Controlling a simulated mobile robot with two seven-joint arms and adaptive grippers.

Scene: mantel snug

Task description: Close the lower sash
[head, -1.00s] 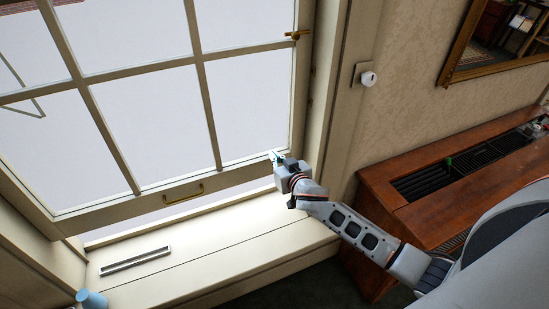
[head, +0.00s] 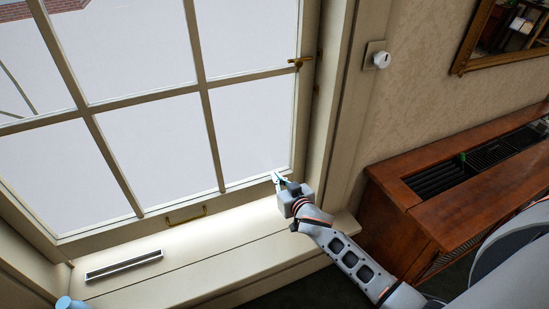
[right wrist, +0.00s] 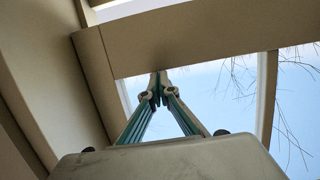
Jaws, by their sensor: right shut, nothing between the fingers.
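The lower sash (head: 140,222) is a cream wooden frame with several panes and a brass pull (head: 186,215) on its bottom rail. In the head view its bottom rail is down at the sill (head: 215,248), and I see no bright gap under it. My right gripper (head: 279,179) is shut and empty, in front of the sash's lower right corner. In the right wrist view its fingertips (right wrist: 158,76) point up close to a cream wooden bar (right wrist: 190,42); I cannot tell whether they touch it. My left gripper is not in view.
A slotted metal vent (head: 124,265) is set in the sill, and a pale blue object (head: 70,303) stands at its left end. A brass fitting (head: 300,62) is on the window's right side. A wooden cabinet (head: 455,205) with grilles stands at the right, below a framed mirror.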

